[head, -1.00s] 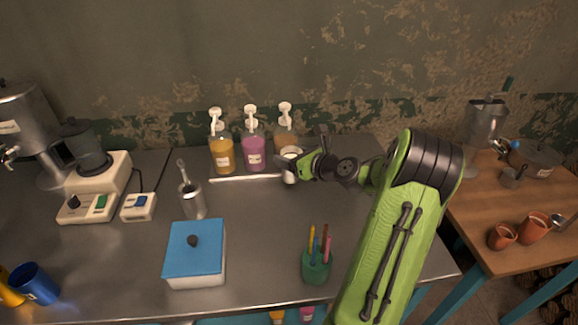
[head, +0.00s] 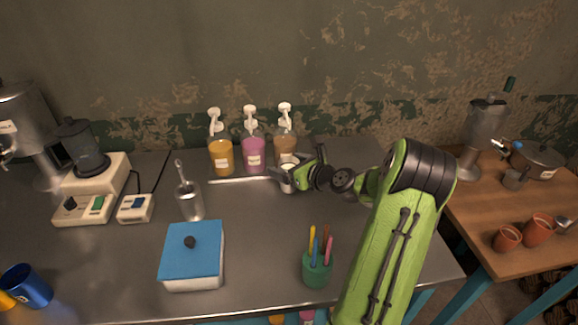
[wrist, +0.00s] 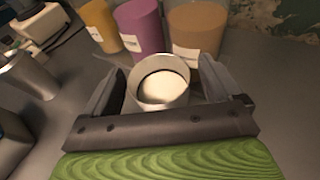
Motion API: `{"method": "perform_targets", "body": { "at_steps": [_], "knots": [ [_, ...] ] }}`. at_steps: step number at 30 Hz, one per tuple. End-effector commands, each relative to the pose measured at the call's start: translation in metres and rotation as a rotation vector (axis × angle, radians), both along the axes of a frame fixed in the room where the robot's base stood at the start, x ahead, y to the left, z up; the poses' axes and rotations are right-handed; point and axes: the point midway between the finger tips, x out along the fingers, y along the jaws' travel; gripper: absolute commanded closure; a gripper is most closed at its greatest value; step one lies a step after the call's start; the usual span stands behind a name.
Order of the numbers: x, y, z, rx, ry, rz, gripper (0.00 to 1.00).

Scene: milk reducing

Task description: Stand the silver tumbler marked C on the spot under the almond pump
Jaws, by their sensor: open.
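A silver tumbler (wrist: 160,85) with pale, whitish contents is upright between the fingers of my gripper (wrist: 161,68) in the wrist view. The fingers are open, one on each side of it. In the head view the tumbler (head: 288,185) is just in front of the brown pump bottle (head: 285,148), the rightmost of three. My gripper (head: 292,182) partly covers it there. I see no letter C on its visible side, and cannot read the bottle labels. The spot under the brown pump's spout is hidden around the tumbler.
Purple (head: 254,153) and orange (head: 221,157) pump bottles stand left of the brown one. Another metal cup (head: 190,203) with a tool stands further left. A blue-lidded box (head: 193,250) and a green pen pot (head: 317,270) are nearer. Counter between them is clear.

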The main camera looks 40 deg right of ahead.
Motion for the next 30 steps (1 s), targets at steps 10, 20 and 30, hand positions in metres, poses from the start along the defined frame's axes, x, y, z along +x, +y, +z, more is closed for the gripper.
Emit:
{"method": "perform_targets", "body": {
  "at_steps": [10, 20, 30],
  "knots": [
    [-0.063, -0.001, 0.024, 0.002, 0.001, -0.007, 0.08],
    [-0.114, 0.0, 0.039, 0.0, 0.0, -0.001, 0.08],
    [-0.08, 0.112, 0.042, -0.538, 0.219, 0.483, 0.08]
  ]
}}
